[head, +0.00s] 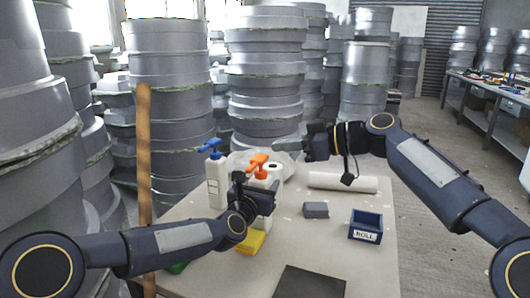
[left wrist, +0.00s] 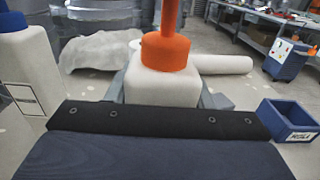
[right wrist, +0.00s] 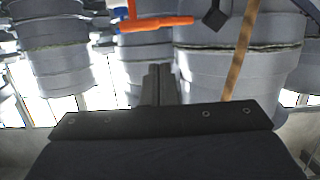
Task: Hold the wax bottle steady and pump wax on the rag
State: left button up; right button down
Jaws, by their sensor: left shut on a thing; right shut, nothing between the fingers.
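A white bottle with an orange pump head (head: 258,163) stands on the table. My left gripper (head: 262,190) is shut around its body, and the left wrist view shows a finger on each side of the bottle (left wrist: 165,85). A second white bottle with a blue pump (head: 216,178) stands to its left. No readable label tells which holds wax. A pale crumpled cloth (left wrist: 100,50), possibly the rag, lies behind the bottles. My right gripper (head: 290,144) is shut and empty, raised behind and right of the orange pump. The orange nozzle (right wrist: 155,24) shows beyond its fingers (right wrist: 160,85).
A white roll (head: 343,182), a grey block (head: 316,210) and a blue box marked ROLL (head: 365,226) are on the right. A yellow block (head: 250,242) lies below my left gripper. A dark flat sheet (head: 310,284) lies in front. A wooden post (head: 145,180) stands left.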

jog(key=v, duration=0.3)
jog(key=shift+s+d+r, duration=0.15)
jog(key=shift+s+d, duration=0.05)
jog(key=shift+d, duration=0.1)
dwell(1.1)
jog(key=shift+s+d+r, duration=0.1)
jog(key=shift+d+r, duration=0.15)
jog(key=shift+r, duration=0.35)
jog(key=shift+s+d+r, duration=0.1)
jog(key=shift+d+r, duration=0.1)
jog(key=shift+r, duration=0.45)
jog(key=shift+w, duration=0.1)
send_over(256, 163)
jog(key=d, duration=0.2)
notch_tip(256, 163, down, 3)
jog(key=shift+a+f, duration=0.1)
jog(key=shift+f, duration=1.6)
